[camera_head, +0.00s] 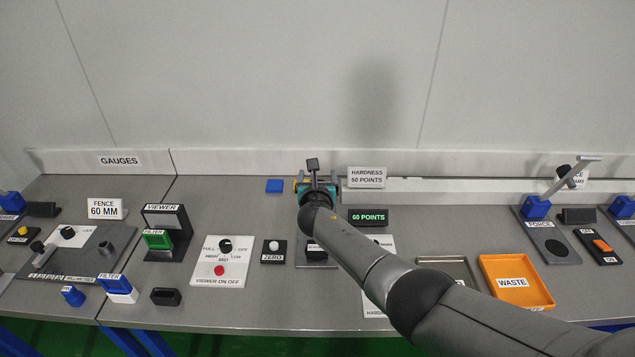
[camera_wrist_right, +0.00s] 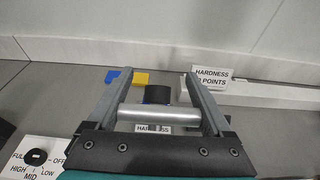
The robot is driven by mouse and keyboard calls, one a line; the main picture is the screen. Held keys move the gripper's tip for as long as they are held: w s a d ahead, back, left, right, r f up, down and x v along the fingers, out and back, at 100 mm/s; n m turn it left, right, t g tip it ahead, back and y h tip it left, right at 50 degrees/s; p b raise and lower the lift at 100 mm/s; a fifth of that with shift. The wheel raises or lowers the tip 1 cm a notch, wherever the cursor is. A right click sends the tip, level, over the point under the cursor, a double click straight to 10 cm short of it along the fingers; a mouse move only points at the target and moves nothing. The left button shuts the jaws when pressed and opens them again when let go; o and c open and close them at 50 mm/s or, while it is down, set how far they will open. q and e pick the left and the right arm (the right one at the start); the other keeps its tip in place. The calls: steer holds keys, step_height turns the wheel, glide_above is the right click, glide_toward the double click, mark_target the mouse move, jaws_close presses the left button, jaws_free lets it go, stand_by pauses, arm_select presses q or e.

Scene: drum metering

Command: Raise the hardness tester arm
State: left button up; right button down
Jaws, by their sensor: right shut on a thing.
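My right gripper (camera_head: 316,186) reaches in from the lower right to the back of the bench, and the arm and wrist hide most of what it holds. In the right wrist view, its two fingers (camera_wrist_right: 158,100) are shut on a silver horizontal bar, the hardness tester arm's handle (camera_wrist_right: 158,114). A dark round part (camera_wrist_right: 157,94) shows just behind the bar, and a HARDNESS label (camera_wrist_right: 152,128) shows below it. The tester's grey base (camera_head: 316,264) is partly visible in the head view beneath my arm. My left gripper is in neither view.
A green-lit display (camera_head: 368,217) reads 60 POINTS; a sign (camera_head: 366,177) behind it reads HARDNESS 50 POINTS. A blue block (camera_head: 275,186) lies left of my gripper. The ZERO button (camera_head: 273,250) and viewer panel (camera_head: 221,262) stand left; an orange waste tray (camera_head: 516,282) lies right.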

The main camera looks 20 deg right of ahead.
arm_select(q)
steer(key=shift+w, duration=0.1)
arm_select(e)
steer(key=shift+s+d+f, duration=0.1)
steer(key=shift+s+f, duration=0.1)
steer(key=shift+f, duration=0.3)
stand_by(0.6)
steer(key=shift+c, duration=1.1)
jaws_free()
steer(key=shift+o, duration=0.7)
steer(key=shift+w, duration=0.15)
steer(key=shift+o, duration=0.4)
steer(key=shift+w, duration=0.2)
steer(key=shift+s+r, duration=0.15)
steer(key=shift+r, duration=0.05)
steer(key=shift+s+a+r+p, duration=0.2)
steer(key=shift+s+p, duration=0.15)
steer(key=shift+p, duration=0.2)
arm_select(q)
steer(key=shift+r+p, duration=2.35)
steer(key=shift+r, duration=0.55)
arm_select(e)
steer(key=v, duration=1.4)
steer(key=shift+f, duration=0.15)
